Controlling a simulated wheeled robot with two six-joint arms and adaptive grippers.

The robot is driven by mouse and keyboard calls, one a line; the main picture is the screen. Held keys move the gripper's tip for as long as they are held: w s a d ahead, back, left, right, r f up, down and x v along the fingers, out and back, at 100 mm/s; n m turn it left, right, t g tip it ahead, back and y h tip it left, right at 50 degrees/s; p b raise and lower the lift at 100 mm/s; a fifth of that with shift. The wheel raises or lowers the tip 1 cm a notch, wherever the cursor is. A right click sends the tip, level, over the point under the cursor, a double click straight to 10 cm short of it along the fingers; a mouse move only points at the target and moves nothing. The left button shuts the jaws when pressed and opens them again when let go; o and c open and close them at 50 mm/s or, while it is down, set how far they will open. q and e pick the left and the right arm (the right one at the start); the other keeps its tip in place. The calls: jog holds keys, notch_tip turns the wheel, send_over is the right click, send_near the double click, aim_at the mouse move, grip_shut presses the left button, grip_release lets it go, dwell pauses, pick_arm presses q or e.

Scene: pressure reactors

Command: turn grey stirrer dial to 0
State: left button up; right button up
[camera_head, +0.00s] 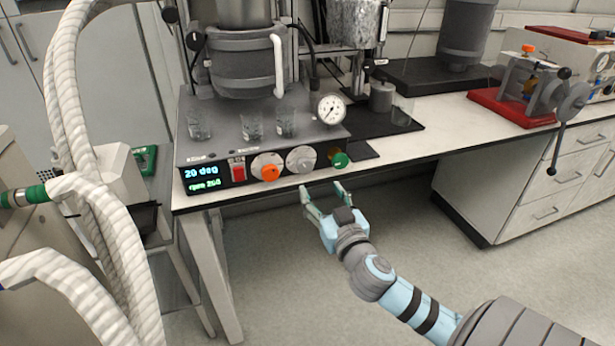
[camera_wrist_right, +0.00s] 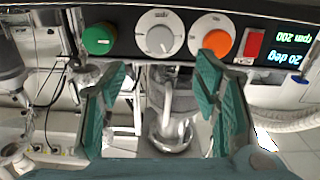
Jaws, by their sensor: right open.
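The grey stirrer dial (camera_head: 301,159) sits on the front panel of the reactor base, between an orange dial (camera_head: 267,167) and a green knob (camera_head: 339,159). The display (camera_head: 203,178) reads 20 deg and rpm 200. My right gripper (camera_head: 322,194) is open and empty, in front of and below the panel, apart from the dials. In the right wrist view the picture is upside down; the grey dial (camera_wrist_right: 160,34) shows at the top, between the two open fingers (camera_wrist_right: 165,95). The orange dial (camera_wrist_right: 212,38) and green knob (camera_wrist_right: 98,39) flank it. My left gripper is not in view.
A red switch (camera_head: 238,171) is left of the orange dial. Glass beakers (camera_head: 252,126) and a pressure gauge (camera_head: 331,109) stand above the panel. Thick white hoses (camera_head: 112,230) hang at the left. The floor below the bench's front edge is free.

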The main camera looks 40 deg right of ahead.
aim_at(306, 168)
jog(key=x, duration=1)
jog(key=shift+w+d+f+b, duration=0.1)
jog(key=shift+w+d+b, duration=0.05)
jog(key=shift+w+b, duration=0.15)
jog(key=shift+c, duration=0.3)
jog(key=c, duration=1.1)
